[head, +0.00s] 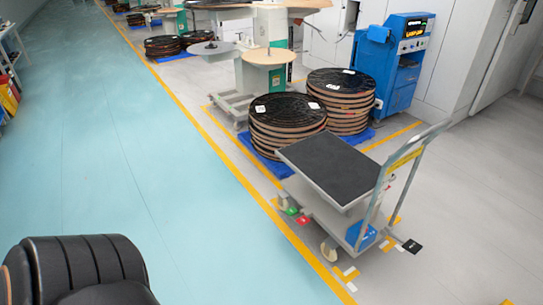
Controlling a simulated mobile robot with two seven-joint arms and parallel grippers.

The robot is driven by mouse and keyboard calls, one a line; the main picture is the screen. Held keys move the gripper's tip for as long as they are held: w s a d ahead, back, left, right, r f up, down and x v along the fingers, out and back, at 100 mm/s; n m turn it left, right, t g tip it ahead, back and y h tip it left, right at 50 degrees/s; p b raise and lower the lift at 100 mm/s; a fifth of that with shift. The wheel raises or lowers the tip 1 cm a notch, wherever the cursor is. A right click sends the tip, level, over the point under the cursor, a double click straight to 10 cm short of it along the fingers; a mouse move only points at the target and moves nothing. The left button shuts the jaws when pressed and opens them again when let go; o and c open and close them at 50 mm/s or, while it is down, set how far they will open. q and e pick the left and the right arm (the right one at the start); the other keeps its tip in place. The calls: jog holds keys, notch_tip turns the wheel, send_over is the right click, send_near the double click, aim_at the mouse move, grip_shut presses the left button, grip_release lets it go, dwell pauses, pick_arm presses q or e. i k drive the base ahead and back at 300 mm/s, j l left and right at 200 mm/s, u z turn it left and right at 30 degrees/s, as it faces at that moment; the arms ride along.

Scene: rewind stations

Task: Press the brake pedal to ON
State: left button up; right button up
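A platform cart (333,166) with a black deck and grey frame stands on the floor at the right of the middle. Low on its left end are a small green pedal (291,211) and a red pedal (303,220), side by side. They are too small to tell which is pressed. A blue box (360,235) sits low at the cart's near end, below the grey push handle (425,136). A small black piece (412,246) with a white mark is at floor level to its right. Neither of my grippers shows, and nothing touches the cart's pedals.
Stacks of black reels (287,123) stand on blue pallets just behind the cart. A blue machine (397,65) with a lit display stands by the wall. A yellow floor line (225,157) runs along the cart's left. The teal floor (120,150) is clear; grey floor lies right.

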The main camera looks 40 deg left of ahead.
aim_at(293, 213)
jog(key=u, duration=1.2)
jog(key=i+j+z, duration=0.15)
jog(key=i+j, duration=0.15)
jog(key=i, duration=0.15)
jog(key=i+j+z, duration=0.2)
jog(key=i, duration=0.25)
jog(key=i+j+z, duration=0.15)
jog(key=i+j, duration=0.2)
jog(key=j, duration=0.15)
jog(key=i+j+z, duration=0.2)
jog(key=i+j, duration=0.2)
jog(key=i+j+z, duration=0.15)
jog(key=i+j, duration=0.2)
jog(key=j, duration=0.2)
jog(key=i+j+z, duration=0.2)
jog(key=j, duration=0.35)
jog(key=i, duration=0.1)
